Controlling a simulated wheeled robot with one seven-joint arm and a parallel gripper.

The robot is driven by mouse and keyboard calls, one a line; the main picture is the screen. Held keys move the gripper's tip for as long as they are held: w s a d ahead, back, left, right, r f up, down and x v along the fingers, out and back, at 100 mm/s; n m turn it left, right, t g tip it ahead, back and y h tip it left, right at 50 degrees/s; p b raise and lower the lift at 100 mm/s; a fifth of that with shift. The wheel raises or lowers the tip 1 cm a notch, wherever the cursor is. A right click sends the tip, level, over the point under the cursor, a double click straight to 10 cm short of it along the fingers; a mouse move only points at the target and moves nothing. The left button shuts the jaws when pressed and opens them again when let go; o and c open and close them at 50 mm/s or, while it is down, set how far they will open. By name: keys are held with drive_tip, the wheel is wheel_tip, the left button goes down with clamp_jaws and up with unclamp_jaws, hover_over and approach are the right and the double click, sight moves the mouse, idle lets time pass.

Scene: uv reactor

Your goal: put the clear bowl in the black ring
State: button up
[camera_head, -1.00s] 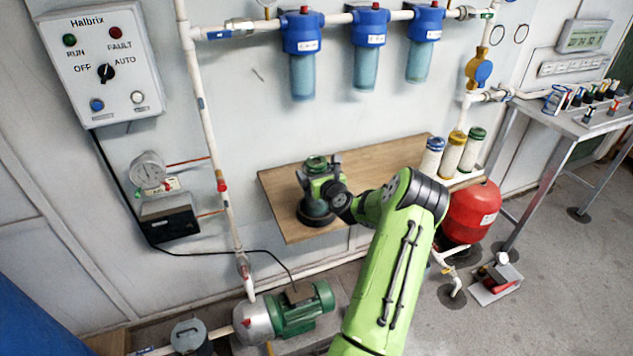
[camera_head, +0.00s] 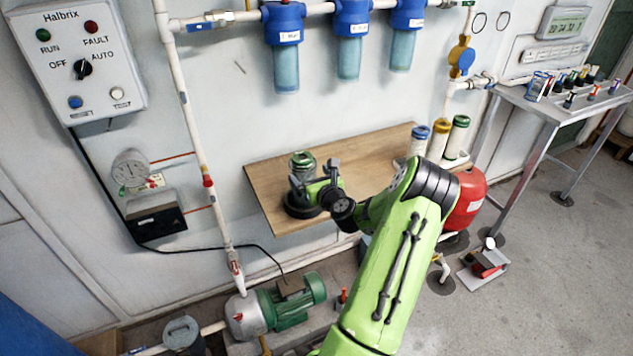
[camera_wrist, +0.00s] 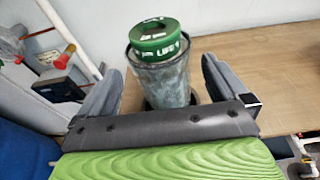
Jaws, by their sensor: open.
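The clear bowl (camera_head: 302,168) has a green top and stands upright on the wooden shelf (camera_head: 375,150). The wrist view shows the bowl (camera_wrist: 165,82) as a greyish see-through cylinder with a green lettered top (camera_wrist: 158,42). Its foot is within the black ring (camera_head: 298,209); dark parts of the ring (camera_wrist: 194,99) show beside the foot in the wrist view. Its seating at the bottom is hidden. My gripper (camera_head: 323,176) is open, just on the near right side of the bowl. In the wrist view the fingers (camera_wrist: 163,70) lie left and right of the bowl, with gaps.
Several canisters with blue, yellow and green tops (camera_head: 440,138) stand at the shelf's right end. A white vertical pipe (camera_head: 196,130) runs left of the shelf. Blue-headed filter housings (camera_head: 352,20) hang above. A red tank (camera_head: 470,200) is at the right. The shelf's middle is clear.

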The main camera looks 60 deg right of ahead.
drive_tip(key=v, duration=0.6)
drive_tip(key=w+a+r+n+g+y, duration=0.1)
drive_tip(key=w+a+r+n+y, duration=0.15)
drive_tip(key=a+n, duration=0.6)
drive_tip(key=w+a+r+n+g+y, duration=0.1)
drive_tip(key=w+a+n+g+y, duration=0.2)
drive_tip(key=a+n, duration=0.55)
drive_tip(key=w+a+r+n+y, duration=0.2)
drive_tip(key=w+a+n+y, duration=0.15)
drive_tip(key=a+n, duration=0.45)
drive_tip(key=s+a+r+n+g, duration=0.1)
drive_tip(key=s+a+r+n, duration=0.1)
drive_tip(key=s+a+n, duration=0.3)
drive_tip(key=s+a+r+n+g, duration=0.1)
drive_tip(key=s+a+r+n, duration=0.15)
drive_tip(key=a, duration=0.45)
drive_tip(key=s+a+r+n+g, duration=0.1)
drive_tip(key=s+a+n, duration=0.1)
drive_tip(key=s+n, duration=0.3)
drive_tip(key=s+a+r+n+h, duration=0.1)
drive_tip(key=s+n, duration=0.3)
drive_tip(key=s, duration=0.5)
drive_tip(key=shift+s+a+r+n+g, duration=0.2)
drive_tip(key=shift+a+r+n+g, duration=0.2)
drive_tip(key=shift+a+r, duration=0.1)
